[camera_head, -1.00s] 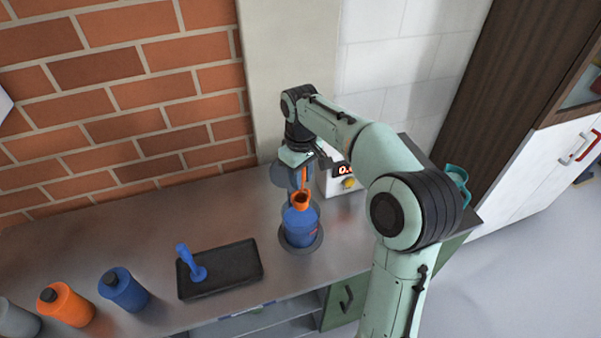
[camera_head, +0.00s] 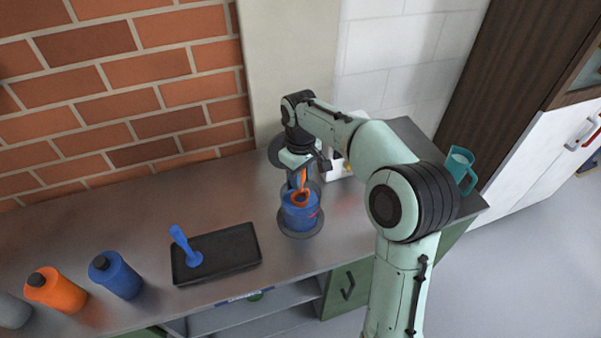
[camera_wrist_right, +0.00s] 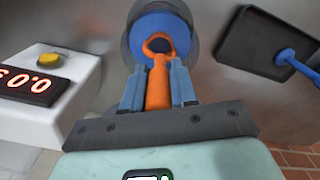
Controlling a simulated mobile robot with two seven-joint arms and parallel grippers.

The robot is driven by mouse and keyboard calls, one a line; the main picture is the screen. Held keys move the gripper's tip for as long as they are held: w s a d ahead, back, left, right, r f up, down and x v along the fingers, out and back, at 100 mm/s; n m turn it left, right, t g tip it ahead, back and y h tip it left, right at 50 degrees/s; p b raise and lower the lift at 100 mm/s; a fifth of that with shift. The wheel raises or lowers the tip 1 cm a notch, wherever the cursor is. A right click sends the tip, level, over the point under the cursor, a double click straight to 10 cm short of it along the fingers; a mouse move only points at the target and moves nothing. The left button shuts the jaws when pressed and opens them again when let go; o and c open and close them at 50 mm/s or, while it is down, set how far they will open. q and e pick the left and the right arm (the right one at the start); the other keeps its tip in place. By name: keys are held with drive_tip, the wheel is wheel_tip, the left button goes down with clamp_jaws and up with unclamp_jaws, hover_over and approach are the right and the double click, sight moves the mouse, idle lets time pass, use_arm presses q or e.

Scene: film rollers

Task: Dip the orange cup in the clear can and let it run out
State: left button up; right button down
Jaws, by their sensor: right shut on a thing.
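The orange cup (camera_head: 300,198) has a long upright handle, and my right gripper (camera_head: 302,180) is shut on that handle. In the right wrist view the cup's ring (camera_wrist_right: 158,43) shows beyond the two blue fingers, with its orange handle (camera_wrist_right: 158,90) between them. The clear can (camera_head: 301,220) looks blue from its contents and stands on a dark round base. The cup lies inside the can's outline, at its top; its lower part is hidden, apparently in the blue liquid. My left gripper is out of view.
A white box (camera_wrist_right: 45,85) with a red display and yellow button stands close beside the can. Blue (camera_head: 116,275) and orange (camera_head: 56,290) bottles stand farther left.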

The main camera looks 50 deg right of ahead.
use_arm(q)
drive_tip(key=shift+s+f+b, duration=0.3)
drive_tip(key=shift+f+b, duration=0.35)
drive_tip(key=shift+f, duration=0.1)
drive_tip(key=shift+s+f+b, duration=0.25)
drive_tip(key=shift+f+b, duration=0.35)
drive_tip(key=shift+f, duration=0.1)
use_arm(e)
drive_tip(key=shift+f, duration=2.25)
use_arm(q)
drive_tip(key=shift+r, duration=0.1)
use_arm(e)
drive_tip(key=shift+r, duration=0.1)
wheel_tip(320, 180, up, 4)
drive_tip(key=p, duration=0.3)
drive_tip(key=shift+r+p, duration=0.25)
drive_tip(key=shift+p, duration=0.1)
drive_tip(key=shift+r+p, duration=1.4)
drive_tip(key=shift+r, duration=0.75)
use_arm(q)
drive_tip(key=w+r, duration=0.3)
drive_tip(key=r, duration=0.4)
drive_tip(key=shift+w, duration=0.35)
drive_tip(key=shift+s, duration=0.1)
use_arm(e)
drive_tip(key=shift+f, duration=0.1)
